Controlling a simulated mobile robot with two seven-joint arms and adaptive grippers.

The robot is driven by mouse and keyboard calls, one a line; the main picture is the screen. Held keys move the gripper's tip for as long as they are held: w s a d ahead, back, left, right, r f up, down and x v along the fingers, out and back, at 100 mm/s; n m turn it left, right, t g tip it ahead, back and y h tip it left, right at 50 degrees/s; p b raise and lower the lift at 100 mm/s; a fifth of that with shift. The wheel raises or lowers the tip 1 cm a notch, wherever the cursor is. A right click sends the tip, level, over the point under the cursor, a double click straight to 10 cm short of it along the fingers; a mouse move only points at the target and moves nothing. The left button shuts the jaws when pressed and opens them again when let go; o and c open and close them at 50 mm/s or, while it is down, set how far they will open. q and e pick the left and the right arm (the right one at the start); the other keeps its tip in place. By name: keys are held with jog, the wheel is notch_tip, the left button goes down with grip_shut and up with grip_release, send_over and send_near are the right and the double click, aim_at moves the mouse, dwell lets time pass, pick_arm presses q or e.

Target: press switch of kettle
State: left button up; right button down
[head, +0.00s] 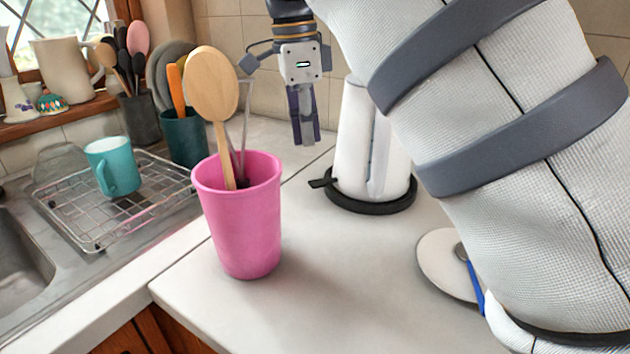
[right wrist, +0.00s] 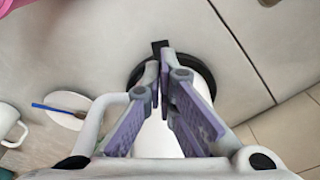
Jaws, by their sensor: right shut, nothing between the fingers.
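The white kettle (head: 352,145) stands upright on a black round base (head: 375,203) on the counter, its right side hidden behind my arm. A small black switch (head: 321,183) sticks out low on its left side; it also shows in the right wrist view (right wrist: 158,46). My right gripper (head: 306,140) points down, left of the kettle's upper body and above the switch, apart from it. Its fingers are shut and empty. In the right wrist view my fingertips (right wrist: 160,72) lie over the kettle, just short of the switch. My left gripper is not in view.
A pink cup (head: 240,230) with a wooden spoon (head: 212,85) stands left of the kettle. A dish rack (head: 120,210) with a teal mug (head: 113,165) sits by the sink. A white plate (head: 440,262) with a blue-handled utensil lies at the front right.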

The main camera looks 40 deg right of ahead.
aim_at(312, 183)
jog(key=shift+s+d+f+b, duration=0.1)
jog(key=shift+d+f+b, duration=0.1)
jog(key=shift+f, duration=1.5)
jog(key=shift+d+f+b, duration=0.1)
jog(key=shift+d+f, duration=0.05)
jog(key=shift+f, duration=1.55)
jog(key=shift+f, duration=0.95)
jog(key=shift+w+a+r, duration=0.35)
jog(key=shift+w+a, duration=0.05)
jog(key=shift+a, duration=0.3)
jog(key=shift+w+a+r, duration=0.3)
jog(key=shift+w+a, duration=0.05)
jog(key=shift+a, duration=0.3)
notch_tip(312, 183, up, 12)
jog(key=a, duration=0.1)
jog(key=shift+w, duration=0.25)
